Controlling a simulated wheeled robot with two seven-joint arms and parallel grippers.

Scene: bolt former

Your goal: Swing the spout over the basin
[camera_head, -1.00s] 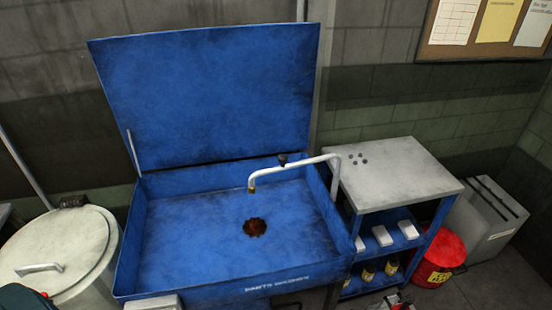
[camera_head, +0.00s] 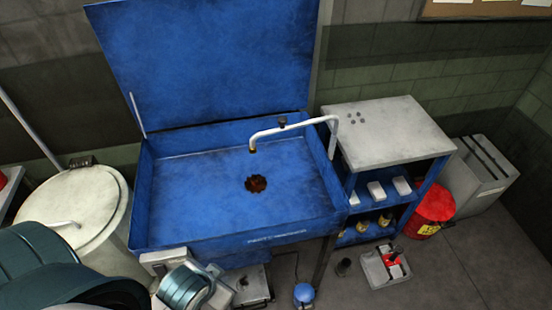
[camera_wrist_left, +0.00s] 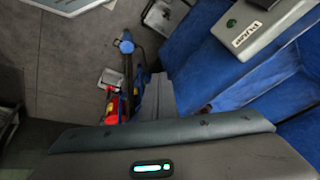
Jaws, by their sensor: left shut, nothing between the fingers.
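The spout (camera_head: 290,131) is a pale bent tube with a dark knob on top. It comes from the basin's right side and reaches left, its brass-coloured tip appearing above the blue basin (camera_head: 200,200), behind the dark drain hole (camera_head: 256,184). The basin's blue lid (camera_head: 200,65) stands open. My left gripper (camera_head: 205,283) is low in the head view, in front of the basin's front left corner and well away from the spout. It is shut and empty; its fingertips are hard to make out. My right gripper is not in view.
A small grey box is on the basin's front; its green button shows in the left wrist view (camera_wrist_left: 250,28). A lidded drum (camera_head: 75,205) stands left. A metal-topped shelf (camera_head: 385,130) and red can (camera_head: 434,208) stand right. A toolbox (camera_head: 386,266) sits on the floor.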

